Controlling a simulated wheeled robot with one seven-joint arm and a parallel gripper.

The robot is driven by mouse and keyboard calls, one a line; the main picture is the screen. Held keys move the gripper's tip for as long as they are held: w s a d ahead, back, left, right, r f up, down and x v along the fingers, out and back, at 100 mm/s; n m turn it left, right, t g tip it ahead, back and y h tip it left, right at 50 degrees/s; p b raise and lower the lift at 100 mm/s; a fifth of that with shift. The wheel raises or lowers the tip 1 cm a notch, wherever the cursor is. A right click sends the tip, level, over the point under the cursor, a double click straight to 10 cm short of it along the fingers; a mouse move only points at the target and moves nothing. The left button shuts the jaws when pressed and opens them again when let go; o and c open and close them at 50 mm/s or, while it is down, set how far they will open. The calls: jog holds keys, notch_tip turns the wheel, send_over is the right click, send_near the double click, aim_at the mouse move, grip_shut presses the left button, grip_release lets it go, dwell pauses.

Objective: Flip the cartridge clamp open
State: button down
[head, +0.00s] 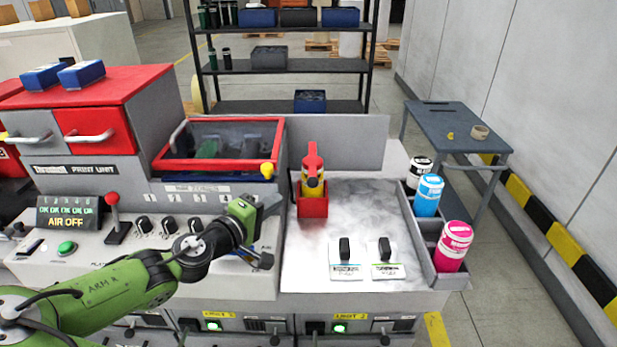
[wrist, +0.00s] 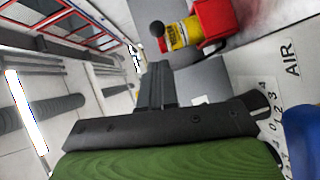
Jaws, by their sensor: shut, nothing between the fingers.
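The cartridge clamp (head: 313,158) is a red lever standing upright over a yellow cartridge (head: 318,189). The cartridge sits in a red holder (head: 312,207) on the pale worktop. In the wrist view the yellow cartridge (wrist: 180,34) and the red holder (wrist: 214,20) are at the top, with a dark round knob (wrist: 157,28) beside the cartridge. The red lever cannot be made out clearly there. My gripper (head: 276,203) is left of the holder, apart from it, pointing right. Its fingers are together and empty in the wrist view (wrist: 160,72).
Two black-handled switches (head: 345,250) (head: 385,250) stand at the worktop's front. Black, blue and magenta bottles (head: 453,246) fill a rack on the right. A red-framed window box (head: 215,147) and a yellow knob (head: 267,170) are behind my gripper. The worktop's middle is clear.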

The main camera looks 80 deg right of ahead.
jog(key=shift+w+a+r, duration=0.15)
jog(key=shift+w+a, duration=0.05)
jog(key=shift+a, duration=0.35)
jog(key=x, duration=1)
